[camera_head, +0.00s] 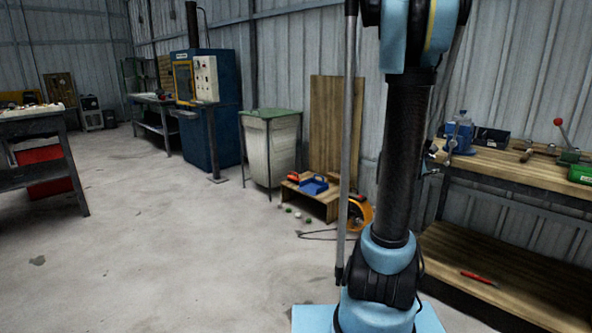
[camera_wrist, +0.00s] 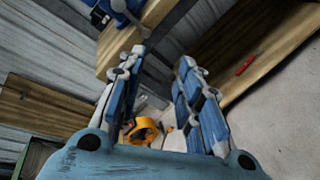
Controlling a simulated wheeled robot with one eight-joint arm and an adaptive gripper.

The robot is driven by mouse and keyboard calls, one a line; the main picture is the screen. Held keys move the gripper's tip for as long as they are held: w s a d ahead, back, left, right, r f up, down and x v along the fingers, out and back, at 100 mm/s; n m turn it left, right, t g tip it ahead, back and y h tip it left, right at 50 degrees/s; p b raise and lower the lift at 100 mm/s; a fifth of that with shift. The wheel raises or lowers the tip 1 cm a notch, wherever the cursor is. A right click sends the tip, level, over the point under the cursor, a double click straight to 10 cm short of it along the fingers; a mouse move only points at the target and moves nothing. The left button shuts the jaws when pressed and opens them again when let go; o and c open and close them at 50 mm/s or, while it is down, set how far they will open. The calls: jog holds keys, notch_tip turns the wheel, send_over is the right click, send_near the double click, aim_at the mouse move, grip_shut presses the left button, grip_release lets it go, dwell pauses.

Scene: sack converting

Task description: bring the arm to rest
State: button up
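My gripper (camera_wrist: 160,62) shows in the wrist view with its two blue-and-grey fingers spread apart. Nothing is held between them. Past the fingers, the floor, a workbench edge and an orange round object (camera_wrist: 144,132) show farther off. In the head view my arm stands upright at right of centre, its dark column rising from a light-blue base joint. My gripper is mostly hidden behind the arm there, and its fingers cannot be made out clearly.
A low wooden stand (camera_head: 318,201) and a bin (camera_head: 270,150) stand behind. The floor at left is mostly clear.

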jog(key=s+a+f+m+g+y, duration=0.2)
jog(key=s+a+f+m+y, duration=0.2)
jog(key=s+a, duration=0.5)
jog(key=s+a+f+m+g+y, duration=0.2)
jog(key=s+a+f+m+y, duration=0.1)
jog(key=s+a, duration=0.7)
jog(key=s+a+f+m+g+y, duration=0.2)
jog(key=s+a+f+m+y, duration=0.2)
jog(key=s+a, duration=0.5)
notch_tip(320, 180, down, 2)
jog(key=a+m, duration=0.2)
jog(key=m, duration=0.1)
jog(key=shift+s+g+y, duration=0.2)
jog(key=shift+g+y, duration=0.1)
jog(key=shift+g, duration=0.1)
jog(key=shift+w+f, duration=0.25)
jog(key=shift+w, duration=0.25)
